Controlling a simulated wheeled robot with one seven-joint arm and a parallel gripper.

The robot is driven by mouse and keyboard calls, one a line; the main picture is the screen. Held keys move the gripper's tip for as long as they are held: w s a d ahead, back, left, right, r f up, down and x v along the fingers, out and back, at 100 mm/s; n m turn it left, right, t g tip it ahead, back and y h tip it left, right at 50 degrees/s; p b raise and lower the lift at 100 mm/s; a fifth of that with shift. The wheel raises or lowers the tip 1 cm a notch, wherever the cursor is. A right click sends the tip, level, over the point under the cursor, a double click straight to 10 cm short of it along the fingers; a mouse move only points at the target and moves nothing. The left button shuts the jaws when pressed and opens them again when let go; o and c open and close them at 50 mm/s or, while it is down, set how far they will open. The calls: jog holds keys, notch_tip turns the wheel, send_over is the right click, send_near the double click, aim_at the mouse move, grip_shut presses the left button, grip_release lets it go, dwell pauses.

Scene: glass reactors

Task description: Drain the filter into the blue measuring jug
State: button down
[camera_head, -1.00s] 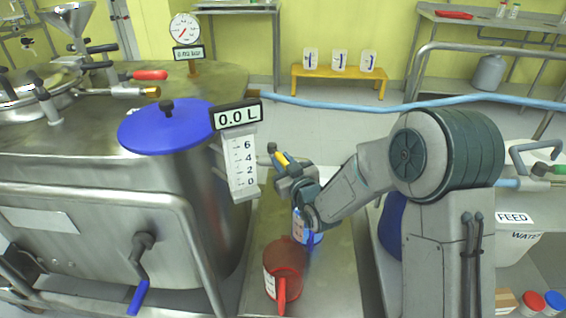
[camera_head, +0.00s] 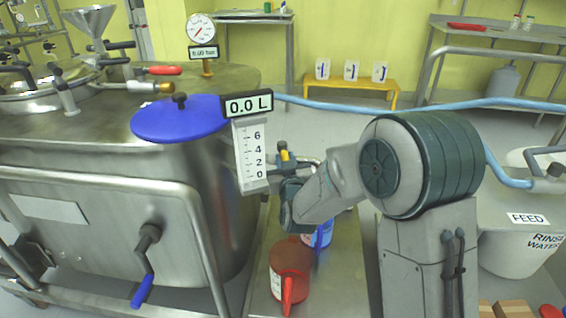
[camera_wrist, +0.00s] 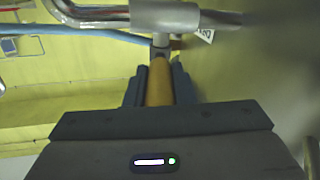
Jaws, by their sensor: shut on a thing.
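The steel filter vessel (camera_head: 110,210) fills the left of the head view. Its display (camera_head: 248,105) reads 0.0 L above a level scale. My gripper (camera_wrist: 158,72) is shut on a yellow valve handle (camera_wrist: 159,88), with a dark finger on each side. Beyond the handle, a steel valve and pipe (camera_wrist: 165,18) cross the top of the wrist view. In the head view the handle's yellow part (camera_head: 284,154) shows just right of the scale. The blue measuring jug (camera_head: 318,237) stands below my forearm, partly hidden by it. The valve outlet is hidden.
A red jug (camera_head: 290,262) stands in front of the blue jug on the metal surface. A blue hose (camera_head: 420,107) runs across behind my arm. A rinse water tub (camera_head: 515,240) stands at the right. A yellow bench (camera_head: 345,84) with several small containers is at the back.

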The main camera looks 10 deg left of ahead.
jog(key=c, duration=1.2)
grip_release()
jog(key=shift+r, duration=0.1)
jog(key=shift+c, duration=0.2)
jog(key=p+v, duration=0.1)
jog(key=v, duration=1.2)
jog(key=shift+s, duration=0.4)
jog(key=shift+d, duration=0.1)
jog(key=shift+c, duration=0.3)
